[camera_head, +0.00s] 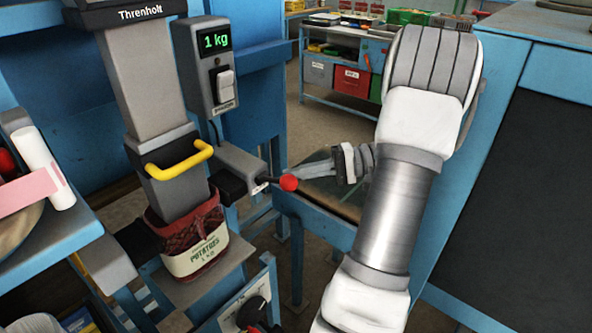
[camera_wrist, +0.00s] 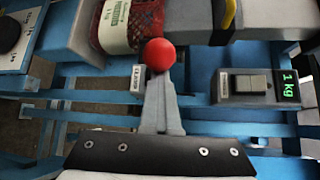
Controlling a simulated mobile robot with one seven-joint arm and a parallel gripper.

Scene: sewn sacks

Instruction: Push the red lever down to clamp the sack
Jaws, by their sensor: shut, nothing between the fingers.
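The red lever's ball knob (camera_head: 288,183) sits on a short dark rod at the right of the grey clamp housing (camera_head: 240,163), with the rod roughly level. In the wrist view the red knob (camera_wrist: 159,55) is just beyond my fingertips. My gripper (camera_head: 303,173) is shut and empty, right beside the knob; I cannot tell whether they touch. The shut gripper (camera_wrist: 162,82) also shows in the wrist view. The sack (camera_head: 192,240), red mesh with a white potatoes label, hangs around the spout's lower end between black clamp pads. It also shows in the wrist view (camera_wrist: 150,20).
A yellow handle (camera_head: 180,160) sticks out from the spout. A control box (camera_head: 208,68) with a rocker switch reads 1 kg. Blue frame posts (camera_head: 262,110) stand behind, and a blue cabinet (camera_head: 515,90) is at the right. A small platform is below the sack.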

